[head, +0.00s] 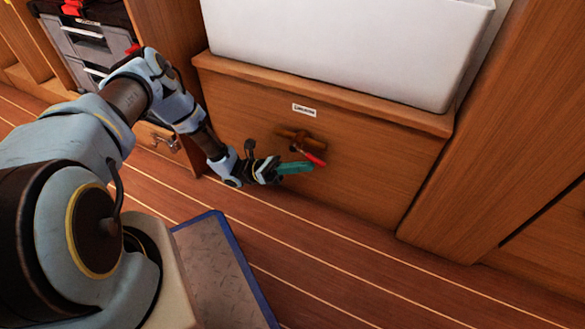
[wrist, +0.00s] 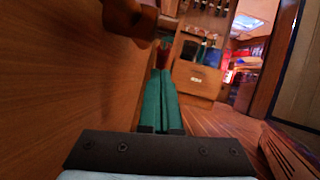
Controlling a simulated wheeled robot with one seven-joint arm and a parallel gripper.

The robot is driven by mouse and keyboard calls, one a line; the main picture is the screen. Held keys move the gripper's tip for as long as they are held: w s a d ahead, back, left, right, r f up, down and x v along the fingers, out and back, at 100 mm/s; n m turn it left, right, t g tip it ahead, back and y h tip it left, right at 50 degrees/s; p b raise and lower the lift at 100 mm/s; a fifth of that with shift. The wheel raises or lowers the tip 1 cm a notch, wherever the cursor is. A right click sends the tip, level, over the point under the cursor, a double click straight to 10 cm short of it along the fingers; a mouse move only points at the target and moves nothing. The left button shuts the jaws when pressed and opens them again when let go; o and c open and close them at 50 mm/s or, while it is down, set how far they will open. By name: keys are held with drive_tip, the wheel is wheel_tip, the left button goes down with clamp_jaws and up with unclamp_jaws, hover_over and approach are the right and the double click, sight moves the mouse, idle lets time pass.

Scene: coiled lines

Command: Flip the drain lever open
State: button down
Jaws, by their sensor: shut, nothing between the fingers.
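The drain lever (head: 315,158) has a red grip and sticks out from a brown valve fitting (head: 298,137) on the front of the wooden cabinet. It points down and to the right in the head view. My gripper (head: 308,166) has teal fingers, shut and empty, just below the red grip. Whether they touch it I cannot tell. In the wrist view the shut fingers (wrist: 162,74) point at a dark red end of the lever (wrist: 163,58), partly hidden behind their tips. The brown fitting (wrist: 130,18) is above and left of them.
A white basin (head: 345,45) sits on the wooden cabinet (head: 375,165), with a small label (head: 304,110) above the fitting. Grey toolboxes (head: 85,40) stand at upper left. The cabinet face runs close along the left of the wrist view.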

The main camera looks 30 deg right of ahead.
drive_tip(key=shift+s+d, duration=0.1)
drive_tip(key=shift+s+d+r+p, duration=0.4)
drive_tip(key=shift+s+r+p, duration=0.3)
drive_tip(key=shift+p, duration=0.15)
